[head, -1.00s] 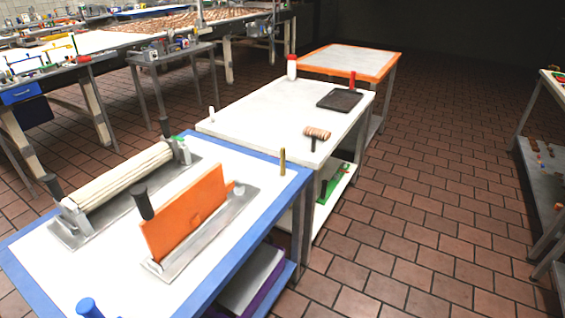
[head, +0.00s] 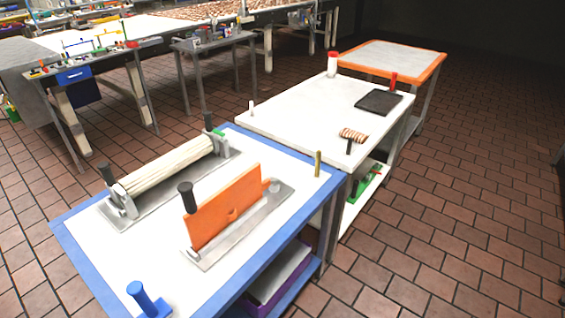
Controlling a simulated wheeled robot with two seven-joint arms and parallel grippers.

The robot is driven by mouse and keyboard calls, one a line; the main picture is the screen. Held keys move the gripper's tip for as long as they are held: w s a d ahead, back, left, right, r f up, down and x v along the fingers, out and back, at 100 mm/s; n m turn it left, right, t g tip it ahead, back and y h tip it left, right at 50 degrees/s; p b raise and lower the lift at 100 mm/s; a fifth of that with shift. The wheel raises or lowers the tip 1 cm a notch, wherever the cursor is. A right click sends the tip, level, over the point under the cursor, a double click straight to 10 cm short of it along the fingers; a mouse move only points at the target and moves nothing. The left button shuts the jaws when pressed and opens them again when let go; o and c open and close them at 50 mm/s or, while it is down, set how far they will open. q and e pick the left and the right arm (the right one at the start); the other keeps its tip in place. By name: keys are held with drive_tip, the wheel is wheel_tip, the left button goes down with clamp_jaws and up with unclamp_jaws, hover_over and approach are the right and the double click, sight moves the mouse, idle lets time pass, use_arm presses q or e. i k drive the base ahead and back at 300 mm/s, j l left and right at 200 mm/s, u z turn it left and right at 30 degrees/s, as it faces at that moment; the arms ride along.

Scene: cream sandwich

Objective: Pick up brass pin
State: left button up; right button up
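The brass pin (head: 318,164) is a thin, gold-coloured upright rod in the head view. It stands on the white top of the blue-edged table (head: 254,150), near its right corner. It is apart from the orange-plated device to its left. Neither of my grippers shows in the head view.
On the same table are an orange plate (head: 228,208) on a metal base, a ribbed roller (head: 165,168) and a blue peg (head: 143,297). A white table (head: 300,120) adjoins behind, bearing a striped roller (head: 352,135) and dark tray (head: 379,103). Tiled floor is open at right.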

sight(319, 153)
drive_tip(key=i+l+u, duration=0.45)
drive_tip(key=l+u, duration=0.3)
drive_tip(key=i+l+u, duration=0.15)
drive_tip(key=l+u, duration=0.55)
drive_tip(key=i, duration=0.05)
